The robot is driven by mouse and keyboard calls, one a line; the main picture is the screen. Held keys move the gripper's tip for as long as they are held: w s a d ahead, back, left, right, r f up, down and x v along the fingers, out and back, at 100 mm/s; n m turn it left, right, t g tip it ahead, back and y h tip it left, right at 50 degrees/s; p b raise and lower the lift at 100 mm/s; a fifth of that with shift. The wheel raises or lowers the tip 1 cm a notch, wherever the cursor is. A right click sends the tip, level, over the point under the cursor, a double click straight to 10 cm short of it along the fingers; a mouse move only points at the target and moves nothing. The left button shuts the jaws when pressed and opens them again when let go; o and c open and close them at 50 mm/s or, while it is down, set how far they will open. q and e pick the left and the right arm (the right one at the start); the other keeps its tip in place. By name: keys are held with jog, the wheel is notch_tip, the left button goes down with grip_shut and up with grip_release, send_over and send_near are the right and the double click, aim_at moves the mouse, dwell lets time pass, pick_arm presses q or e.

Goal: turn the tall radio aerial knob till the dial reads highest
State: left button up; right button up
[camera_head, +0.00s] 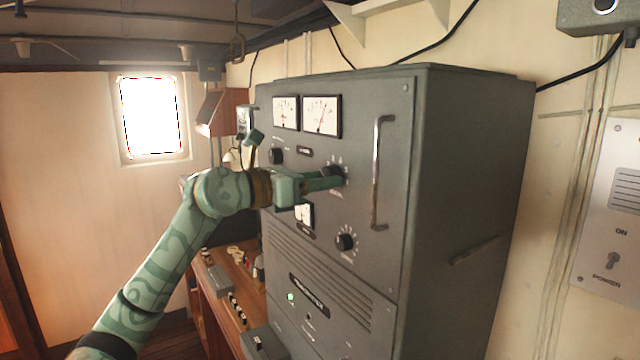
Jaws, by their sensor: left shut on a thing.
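The tall grey radio cabinet (465,180) stands in the middle of the view. My left arm reaches in from the lower left, and my left gripper (328,181) is shut on a black knob (338,172) on the cabinet's upper panel. The fingers cover part of that knob. Two white dials, the left one (286,112) and the right one (321,116), sit above it; the right needle leans right of upright. A smaller dial (304,214) lies below the gripper, partly hidden. My right gripper is not in view.
A chrome handle (380,172) stands upright just right of the held knob. Other black knobs are at the upper left (276,156) and below (345,242). A wooden desk (222,300) with small items is left of the cabinet. A power panel (612,215) is at the right wall.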

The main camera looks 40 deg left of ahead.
pick_arm(q)
jog(key=shift+a+r+m+b, duration=0.1)
jog(key=shift+m+b, duration=1)
jog(key=shift+m, duration=0.65)
jog(key=shift+a+r+m+b, duration=0.1)
jog(key=shift+m+b, duration=0.95)
jog(key=shift+m, duration=0.7)
jog(key=shift+d, duration=0.1)
jog(key=o, duration=1)
